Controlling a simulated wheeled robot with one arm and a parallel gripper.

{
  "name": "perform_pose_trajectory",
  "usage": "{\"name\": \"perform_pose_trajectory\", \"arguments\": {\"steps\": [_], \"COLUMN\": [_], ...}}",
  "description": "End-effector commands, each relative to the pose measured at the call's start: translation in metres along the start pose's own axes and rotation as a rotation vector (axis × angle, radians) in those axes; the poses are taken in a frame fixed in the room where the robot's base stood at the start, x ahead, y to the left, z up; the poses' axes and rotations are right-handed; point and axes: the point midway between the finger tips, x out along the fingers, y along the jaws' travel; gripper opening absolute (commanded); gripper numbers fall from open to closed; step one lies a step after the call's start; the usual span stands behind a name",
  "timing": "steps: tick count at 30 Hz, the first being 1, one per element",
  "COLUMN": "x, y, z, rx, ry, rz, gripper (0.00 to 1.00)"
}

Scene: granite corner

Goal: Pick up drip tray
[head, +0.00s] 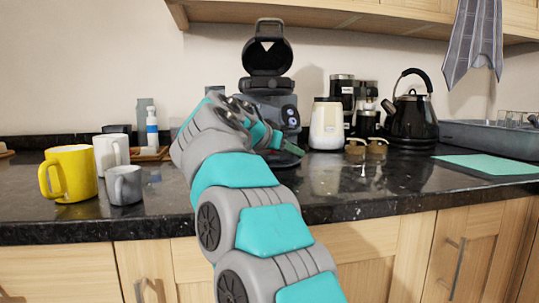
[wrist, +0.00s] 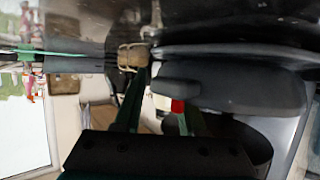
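The dark coffee machine (head: 268,103) stands at the back of the counter with its top lid raised. A dark, rounded part low at its front, which looks like the drip tray (head: 285,157), is partly hidden by my arm. In the wrist view a dark rounded slab, likely the drip tray (wrist: 245,88), lies just beyond my fingertips. My gripper (wrist: 163,95) has its two green fingers apart, with nothing clearly held between them. In the head view my gripper (head: 277,141) is close in front of the machine's base. Contact with the tray cannot be told.
A yellow mug (head: 70,174), a white mug (head: 111,150) and a grey mug (head: 124,185) stand left.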

Motion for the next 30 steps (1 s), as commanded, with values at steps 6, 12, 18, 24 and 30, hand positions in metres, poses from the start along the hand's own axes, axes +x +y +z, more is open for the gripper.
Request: {"name": "perform_pose_trajectory", "arguments": {"steps": [6,12,18,24,30], "x": [0.0009,0.0010,0.0011,0.0012,0.0013], "y": [0.0000,0.0000,0.0002,0.0001,-0.0002], "z": [0.0002,0.0004,0.0005,0.0009,0.0014], "rx": [0.000,-0.001,-0.001,-0.001,-0.002], "ry": [0.000,0.000,-0.001,-0.002,-0.002], "rz": [0.000,0.000,0.001,0.001,0.001], "gripper": [0.40,0.17,0.00,0.00,0.00]}}
